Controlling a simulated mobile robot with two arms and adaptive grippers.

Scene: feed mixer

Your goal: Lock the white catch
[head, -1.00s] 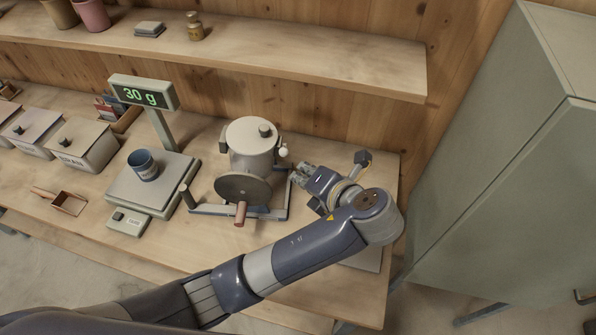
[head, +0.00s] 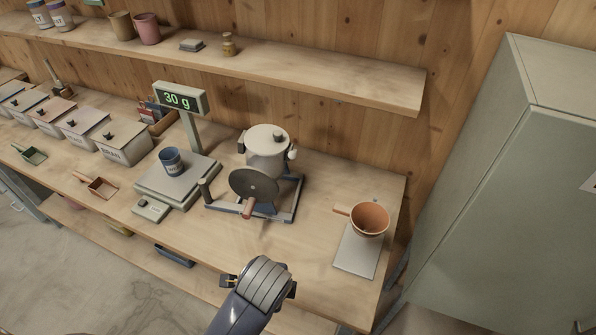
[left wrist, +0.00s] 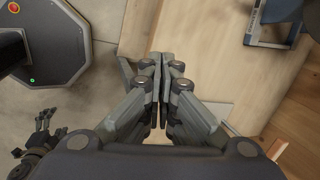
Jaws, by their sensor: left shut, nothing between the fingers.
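The feed mixer (head: 266,148) stands on the bench in the head view, with a grey disc and a wooden-handled crank at its front. The white catch (head: 292,154) shows as a small white knob on the mixer's right side; its exact setting is too small to tell. My left arm comes in at the bottom of the head view, clear of the mixer, and its fingertips are hidden there. In the left wrist view my left gripper (left wrist: 162,62) is shut and empty. My right gripper (left wrist: 42,135) seems to show small at the lower left there; its fingers are unclear.
Left of the mixer is a scale (head: 178,182) with a blue cup (head: 171,161) and a display (head: 180,98) reading 30 g. An orange pan (head: 369,218) sits by a pale board (head: 356,256) at right. A shelf (head: 330,80) overhangs behind; a cabinet (head: 500,190) stands right.

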